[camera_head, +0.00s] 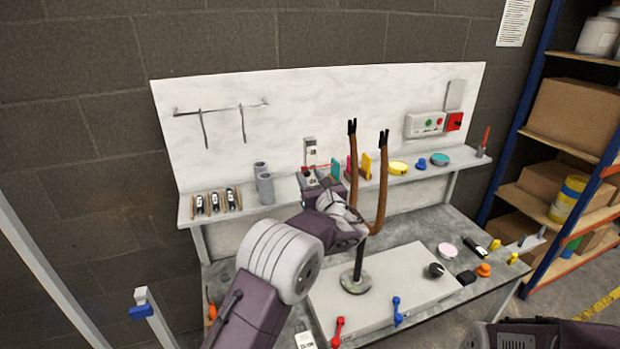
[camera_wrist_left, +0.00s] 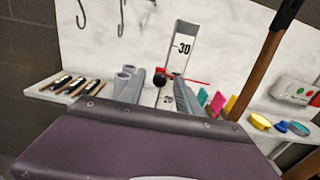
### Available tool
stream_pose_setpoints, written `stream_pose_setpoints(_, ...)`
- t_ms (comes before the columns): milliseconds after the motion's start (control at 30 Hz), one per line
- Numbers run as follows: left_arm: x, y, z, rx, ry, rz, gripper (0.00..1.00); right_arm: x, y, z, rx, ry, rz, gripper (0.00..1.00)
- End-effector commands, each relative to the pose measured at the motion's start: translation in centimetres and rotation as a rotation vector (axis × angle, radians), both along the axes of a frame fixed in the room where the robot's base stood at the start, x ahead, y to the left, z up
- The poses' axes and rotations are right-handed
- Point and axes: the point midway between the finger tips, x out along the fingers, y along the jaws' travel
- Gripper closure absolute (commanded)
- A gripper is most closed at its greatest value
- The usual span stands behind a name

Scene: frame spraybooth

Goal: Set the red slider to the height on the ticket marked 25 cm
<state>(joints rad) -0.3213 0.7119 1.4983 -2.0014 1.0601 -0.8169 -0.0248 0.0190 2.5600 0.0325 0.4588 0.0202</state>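An upright white scale (camera_head: 310,148) stands on the back shelf. In the left wrist view the scale (camera_wrist_left: 182,50) shows the numbers 30 and, lower, 20. The red slider (camera_wrist_left: 196,82) shows as a thin red bar crossing the scale between those numbers, with a dark round knob (camera_wrist_left: 160,80) at its left. In the head view the slider (camera_head: 318,166) is a small red line. My left gripper (camera_wrist_left: 164,97) is open, its grey fingers on either side of the scale's lower part; contact cannot be told. My right gripper is out of view. No ticket reading 25 cm is legible.
A brown fork (camera_head: 382,185) on a stand rises just right of my left arm. Grey cylinders (camera_head: 265,188) stand left of the scale, and coloured plates (camera_head: 366,166) stand right of it. The bench (camera_head: 410,270) holds levers and small parts.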

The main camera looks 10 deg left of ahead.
Motion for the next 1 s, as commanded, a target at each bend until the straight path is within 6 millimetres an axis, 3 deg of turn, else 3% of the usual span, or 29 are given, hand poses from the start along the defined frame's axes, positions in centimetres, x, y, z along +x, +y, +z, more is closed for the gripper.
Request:
stream_pose_setpoints(133, -0.7, -0.6, -0.2, -0.001, 0.0, -0.002, 0.6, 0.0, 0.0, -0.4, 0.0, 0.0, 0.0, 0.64)
stream_pose_setpoints(400, -5.6, -3.9, -0.2, 0.0, 0.0, -0.004, 0.6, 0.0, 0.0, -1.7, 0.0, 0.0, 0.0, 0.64)
stream_pose_setpoints(600, -7.4, -5.0, -0.1, -0.001, 0.001, -0.001, 0.6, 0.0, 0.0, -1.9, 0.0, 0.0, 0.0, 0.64)
stream_pose_setpoints(900, -7.5, -4.8, 0.0, 0.0, 0.0, 0.005, 0.6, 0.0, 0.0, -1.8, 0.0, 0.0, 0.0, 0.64)
stream_pose_setpoints(1000, -7.6, -2.0, 1.9, -0.013, -0.026, 0.056, 0.6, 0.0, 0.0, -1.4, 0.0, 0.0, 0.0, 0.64)
